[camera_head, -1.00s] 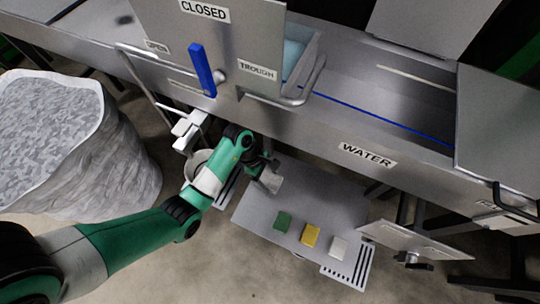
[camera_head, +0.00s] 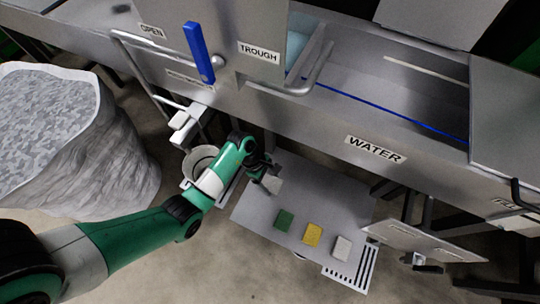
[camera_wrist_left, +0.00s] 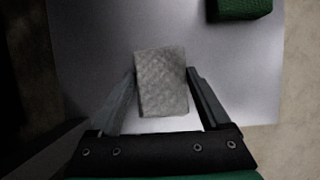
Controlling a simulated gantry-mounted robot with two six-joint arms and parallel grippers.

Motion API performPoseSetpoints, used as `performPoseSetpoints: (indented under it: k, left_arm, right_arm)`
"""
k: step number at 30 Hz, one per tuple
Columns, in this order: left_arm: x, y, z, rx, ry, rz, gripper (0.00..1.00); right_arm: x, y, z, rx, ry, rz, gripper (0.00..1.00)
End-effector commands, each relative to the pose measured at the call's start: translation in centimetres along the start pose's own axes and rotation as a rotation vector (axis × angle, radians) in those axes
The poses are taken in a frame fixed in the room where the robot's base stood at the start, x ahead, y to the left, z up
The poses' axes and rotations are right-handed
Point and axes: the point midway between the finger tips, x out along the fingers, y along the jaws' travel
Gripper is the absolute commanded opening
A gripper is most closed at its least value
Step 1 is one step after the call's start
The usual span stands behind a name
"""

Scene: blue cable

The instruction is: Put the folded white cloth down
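My left gripper (camera_wrist_left: 162,70) reaches in from the left in the head view (camera_head: 267,178), over the upper left part of the grey tray table (camera_head: 258,215). Its fingers are closed against both sides of a folded white cloth (camera_wrist_left: 161,85), which looks pale grey in the wrist view. The cloth shows at the fingertips in the head view (camera_head: 272,185), low over the table; I cannot tell whether it touches the surface. My right gripper is not in view.
A green block (camera_head: 285,220), a yellow block (camera_head: 312,234) and a white block (camera_head: 342,247) lie in a row on the table. A steel trough (camera_head: 420,120) runs behind. A round pot (camera_head: 200,160) and a large sack (camera_head: 75,150) stand left.

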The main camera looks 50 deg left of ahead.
Motion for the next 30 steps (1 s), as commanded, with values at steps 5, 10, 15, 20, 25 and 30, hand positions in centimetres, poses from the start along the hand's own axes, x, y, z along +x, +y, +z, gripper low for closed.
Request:
performPoseSetpoints:
  k: [5,10,15,20,25,30]
  left_arm:
    - [0.3,-0.2,-0.3,-0.004,0.007,-0.003,1.0]
    - [0.3,-0.2,-0.4,-0.005,0.008,-0.004,1.0]
    - [0.3,-0.2,-0.4,-0.006,0.01,-0.005,1.0]
    - [-1.5,-0.1,-0.1,-0.008,0.009,-0.001,1.0]
    - [-5.8,0.0,0.2,-0.006,0.006,0.001,1.0]
    - [-9.8,0.0,0.2,-0.004,0.005,0.0,1.0]
  right_arm:
    - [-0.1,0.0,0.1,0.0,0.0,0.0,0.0]
    - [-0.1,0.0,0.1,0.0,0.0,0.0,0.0]
    - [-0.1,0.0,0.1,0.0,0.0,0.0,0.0]
    - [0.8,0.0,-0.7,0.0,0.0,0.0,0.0]
    - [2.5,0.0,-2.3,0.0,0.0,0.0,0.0]
    - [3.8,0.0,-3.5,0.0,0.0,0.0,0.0]
